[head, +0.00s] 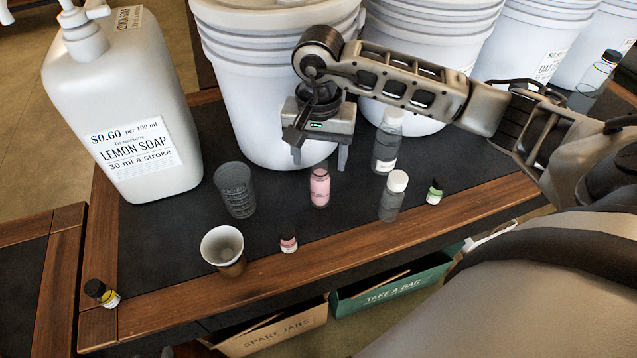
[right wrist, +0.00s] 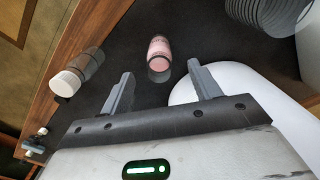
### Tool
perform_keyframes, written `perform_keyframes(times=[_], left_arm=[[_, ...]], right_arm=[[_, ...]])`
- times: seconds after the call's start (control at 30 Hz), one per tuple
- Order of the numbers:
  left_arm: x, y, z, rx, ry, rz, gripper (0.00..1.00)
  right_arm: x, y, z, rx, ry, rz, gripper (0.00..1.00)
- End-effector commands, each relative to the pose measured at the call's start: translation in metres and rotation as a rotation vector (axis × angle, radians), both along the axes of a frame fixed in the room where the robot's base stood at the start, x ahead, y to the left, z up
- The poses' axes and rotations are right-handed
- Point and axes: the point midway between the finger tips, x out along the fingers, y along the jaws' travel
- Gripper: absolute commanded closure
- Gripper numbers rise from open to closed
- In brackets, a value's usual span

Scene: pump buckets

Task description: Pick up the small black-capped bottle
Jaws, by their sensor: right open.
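Several small bottles stand apart on the dark table top. One with a black cap and yellow label (head: 109,298) is at the front left corner. A small pink-labelled one with a dark top (head: 288,243) is near the front edge. A small green-labelled one with a dark top (head: 434,194) is at the right; a small bottle also shows at the lower left of the right wrist view (right wrist: 36,143). My right gripper (head: 320,160) is open and empty, above and behind a larger pink jar (head: 320,189), which shows beyond its fingers in the right wrist view (right wrist: 159,49).
A white-capped clear bottle (head: 391,200) and a taller one (head: 386,150) stand right of the pink jar. A grey ribbed tumbler (head: 236,192) and a pale cup (head: 223,250) stand left. The lemon soap jug (head: 125,110) and white buckets (head: 240,90) stand behind.

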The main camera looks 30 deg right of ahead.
Motion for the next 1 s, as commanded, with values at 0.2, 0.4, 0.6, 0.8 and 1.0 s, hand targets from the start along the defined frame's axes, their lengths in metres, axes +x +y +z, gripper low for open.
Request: perform_keyframes(times=[0.2,0.4,0.6,0.8,1.0], left_arm=[[-0.003,0.001,0.003,0.006,0.011,0.000,0.64],[-0.004,0.002,0.000,0.008,0.012,0.002,0.64],[-0.004,0.001,0.000,0.003,0.013,0.009,0.64],[-0.004,0.001,0.000,0.001,0.015,0.011,0.64],[-0.003,0.001,0.000,0.001,0.016,0.011,0.64]], right_arm=[[-0.001,-0.003,-0.030,0.004,0.006,-0.001,0.37],[0.000,-0.003,-0.049,0.005,0.001,0.000,0.37],[0.000,-0.003,-0.050,0.005,-0.001,0.000,0.37],[0.000,-0.003,-0.050,0.005,-0.001,0.000,0.88],[0.000,-0.003,-0.050,0.006,-0.001,-0.001,1.00]])
